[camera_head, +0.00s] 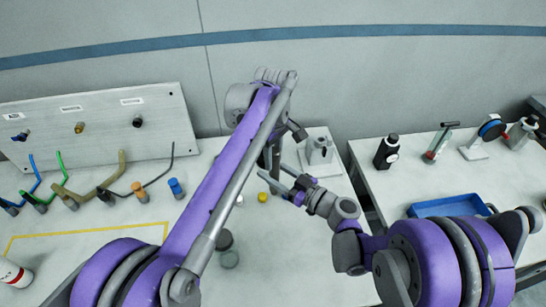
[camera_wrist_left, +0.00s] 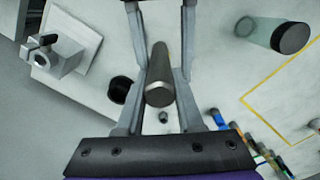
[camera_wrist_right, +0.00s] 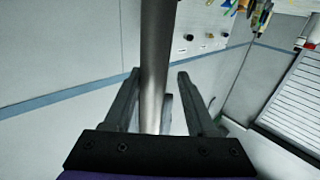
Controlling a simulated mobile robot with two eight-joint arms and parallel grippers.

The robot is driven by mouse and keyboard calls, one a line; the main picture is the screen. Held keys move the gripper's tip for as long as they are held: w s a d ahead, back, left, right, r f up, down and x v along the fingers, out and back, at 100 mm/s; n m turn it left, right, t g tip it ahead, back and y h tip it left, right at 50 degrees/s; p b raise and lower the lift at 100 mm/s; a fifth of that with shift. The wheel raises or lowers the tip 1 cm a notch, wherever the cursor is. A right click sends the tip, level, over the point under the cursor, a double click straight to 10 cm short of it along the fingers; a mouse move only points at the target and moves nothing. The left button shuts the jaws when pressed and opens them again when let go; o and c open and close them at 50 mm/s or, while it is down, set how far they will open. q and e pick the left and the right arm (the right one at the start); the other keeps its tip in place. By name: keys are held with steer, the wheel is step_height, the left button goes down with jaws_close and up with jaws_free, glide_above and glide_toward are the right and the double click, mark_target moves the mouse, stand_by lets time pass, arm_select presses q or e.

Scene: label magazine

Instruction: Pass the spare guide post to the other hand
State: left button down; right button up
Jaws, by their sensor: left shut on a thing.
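The guide post, a plain grey cylinder, shows in the left wrist view (camera_wrist_left: 158,72) with its round end facing the camera. My left gripper (camera_wrist_left: 163,72) is shut on it. A grey bar that looks like the same post (camera_wrist_right: 155,50) runs down the right wrist view, in line with the gap between my right gripper's spread fingers (camera_wrist_right: 158,75). My right gripper looks open, and I cannot tell whether it touches the post. In the head view my left gripper (camera_head: 272,160) and right gripper (camera_head: 286,182) are close together above the table, partly hiding the post.
A board with pegs (camera_head: 95,125) leans at the back left, with several coloured bent rods before it. A grey-lidded jar (camera_head: 228,250) and a yellow cap (camera_head: 263,197) stand near the grippers. A second table at right holds bottles and a blue tray (camera_head: 430,210).

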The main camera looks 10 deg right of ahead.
steer(key=shift+o, duration=0.8)
steer(key=shift+d, duration=0.2)
steer(key=v, duration=1.1)
steer(key=s+a+f+m+g+h, duration=0.4)
steer(key=s+a+f+g, duration=0.1)
steer(key=s+f+g, duration=0.15)
steer(key=s+d+m+g+h, duration=0.1)
steer(key=s+d+m+h, duration=0.3)
steer(key=s+d+h, duration=0.3)
steer(key=shift+s+r+m+h, duration=0.3)
steer(key=shift+s+h, duration=0.3)
steer(key=shift+s, duration=0.35)
